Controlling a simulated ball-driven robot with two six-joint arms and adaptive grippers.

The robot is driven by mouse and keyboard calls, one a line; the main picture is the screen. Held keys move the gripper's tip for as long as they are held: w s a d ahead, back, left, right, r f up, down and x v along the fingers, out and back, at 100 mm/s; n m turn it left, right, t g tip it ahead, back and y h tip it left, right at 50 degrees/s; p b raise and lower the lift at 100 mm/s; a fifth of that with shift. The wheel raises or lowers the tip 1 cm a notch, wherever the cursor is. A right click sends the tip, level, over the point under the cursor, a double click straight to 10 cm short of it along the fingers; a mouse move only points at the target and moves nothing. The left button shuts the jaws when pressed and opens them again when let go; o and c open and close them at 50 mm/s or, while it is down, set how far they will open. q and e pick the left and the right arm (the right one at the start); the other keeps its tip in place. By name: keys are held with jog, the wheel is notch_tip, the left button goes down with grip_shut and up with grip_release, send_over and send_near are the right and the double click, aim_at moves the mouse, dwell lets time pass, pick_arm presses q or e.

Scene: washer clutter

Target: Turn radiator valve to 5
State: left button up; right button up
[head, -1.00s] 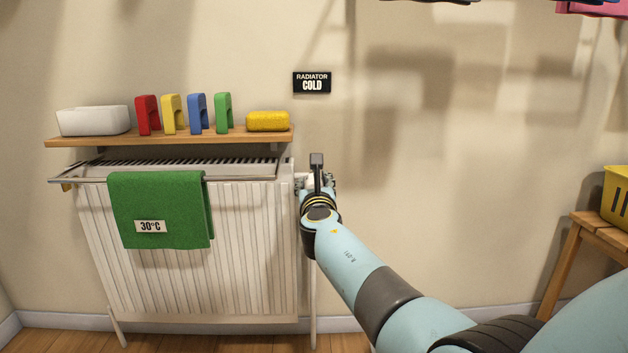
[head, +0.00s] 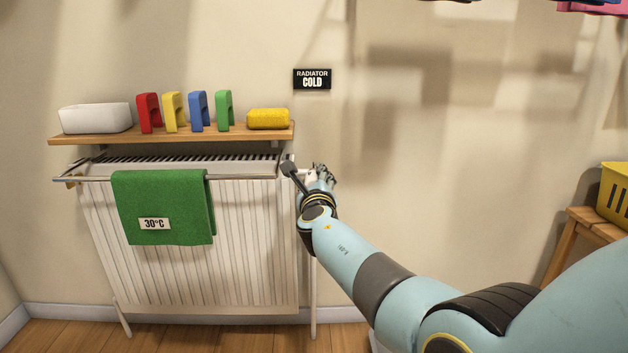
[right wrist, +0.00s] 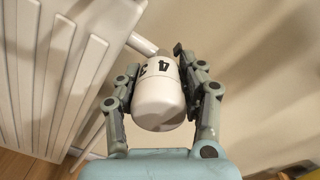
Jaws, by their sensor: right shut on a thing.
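The white radiator valve (right wrist: 160,98) shows in the right wrist view, at the side of the radiator. Dark digits are on its face: a 4 is legible and another digit, which looks like a 3, is partly visible to its left. My right gripper (right wrist: 160,75) is shut on the valve, with one finger on each side. In the head view my right gripper (head: 320,176) is at the radiator's right edge, and my own wrist hides most of the valve. The radiator (head: 245,230) is white and ribbed. My left gripper is not in view.
A wall sign (head: 312,79) reads "RADIATOR COLD". A wooden shelf (head: 180,137) above the radiator holds a white bin, several coloured blocks and a yellow sponge. A green towel (head: 170,205) marked 30°C hangs on a rail. A yellow basket (head: 615,195) stands on a wooden stool at right.

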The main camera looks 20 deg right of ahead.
aim_at(314, 172)
jog(key=shift+s+a+f, duration=0.1)
jog(key=shift+f, duration=0.2)
jog(key=o, duration=0.9)
jog(key=shift+r, duration=5.15)
jog(key=shift+o, duration=0.4)
